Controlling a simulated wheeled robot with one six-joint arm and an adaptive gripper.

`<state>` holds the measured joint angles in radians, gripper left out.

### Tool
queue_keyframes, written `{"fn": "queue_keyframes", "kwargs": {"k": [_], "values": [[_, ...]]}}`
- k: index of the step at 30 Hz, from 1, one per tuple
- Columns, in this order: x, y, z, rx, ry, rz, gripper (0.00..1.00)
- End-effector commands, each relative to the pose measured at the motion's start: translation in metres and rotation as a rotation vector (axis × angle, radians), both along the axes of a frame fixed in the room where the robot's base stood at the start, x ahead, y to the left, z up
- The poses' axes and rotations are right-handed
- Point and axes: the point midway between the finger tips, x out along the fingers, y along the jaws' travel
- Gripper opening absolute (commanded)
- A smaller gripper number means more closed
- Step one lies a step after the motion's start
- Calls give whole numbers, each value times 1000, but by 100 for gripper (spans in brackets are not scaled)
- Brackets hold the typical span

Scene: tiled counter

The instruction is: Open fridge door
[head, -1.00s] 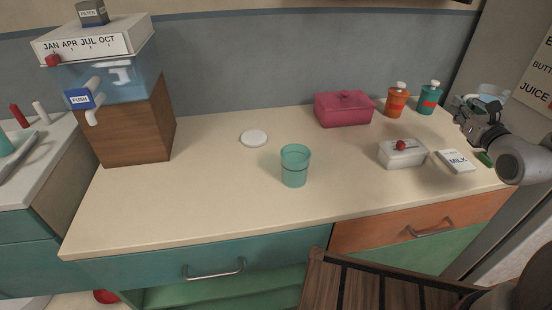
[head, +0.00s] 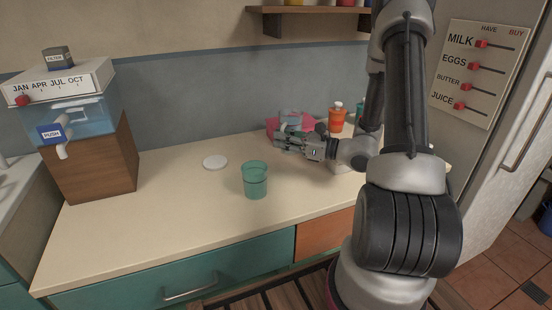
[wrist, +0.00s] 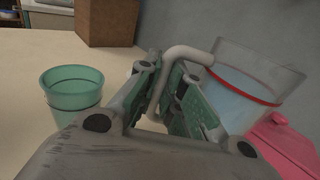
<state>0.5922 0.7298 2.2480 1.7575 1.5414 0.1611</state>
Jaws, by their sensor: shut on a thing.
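The fridge (head: 500,185) stands at the right in the head view, pale grey. A long metal handle (head: 528,142) runs along its right part, and no open gap shows. My gripper (head: 284,138) is far to the left of it, above the counter. My gripper is shut on the pale handle (wrist: 188,54) of a clear jug (wrist: 258,72) with a red band. The jug also shows in the head view (head: 290,115), small and partly hidden by the gripper. It holds what looks like pale blue liquid.
A teal cup (head: 255,182) and a white disc (head: 215,162) stand on the counter (head: 150,215). A pink box (head: 272,124) and an orange bottle (head: 337,118) are behind my gripper. A water dispenser (head: 85,150) is at the left. My arm covers the counter's right end.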

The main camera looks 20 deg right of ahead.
Motion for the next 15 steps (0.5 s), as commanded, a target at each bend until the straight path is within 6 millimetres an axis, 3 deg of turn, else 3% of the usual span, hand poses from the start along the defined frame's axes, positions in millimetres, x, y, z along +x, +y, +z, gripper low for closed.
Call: {"fn": "queue_keyframes", "kwargs": {"k": [12,15], "values": [[1,0,-52,0,-1,-1,0],[1,0,-56,-1,-4,-2,0]]}}
